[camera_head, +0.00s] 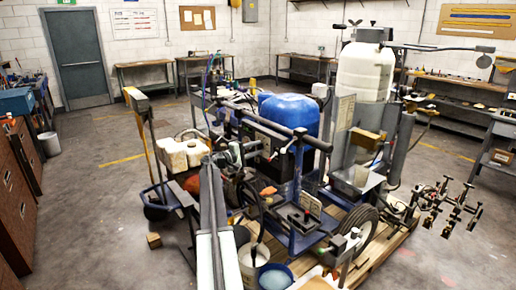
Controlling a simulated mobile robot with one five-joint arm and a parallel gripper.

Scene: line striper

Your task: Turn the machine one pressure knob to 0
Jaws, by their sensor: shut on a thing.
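The line striper machine (318,205) stands on a wooden pallet in the middle of the room. It has a dark blue frame, a blue container (289,112) and a tall white tank (364,72). My arm reaches up from the bottom centre, and my gripper (248,152) is at the machine's near left side, left of the blue container. Its jaws are shut on a small part there, apparently the pressure knob. The knob is too small and too covered by the jaws to make out, and its setting cannot be read.
A blue hand cart with a yellowish handle (139,112) and a pale jug (186,154) stand left of my arm. Buckets, including a blue one (275,277), sit close at the lower centre. A black wheel (356,230) is at right. Open floor (95,225) lies to the left.

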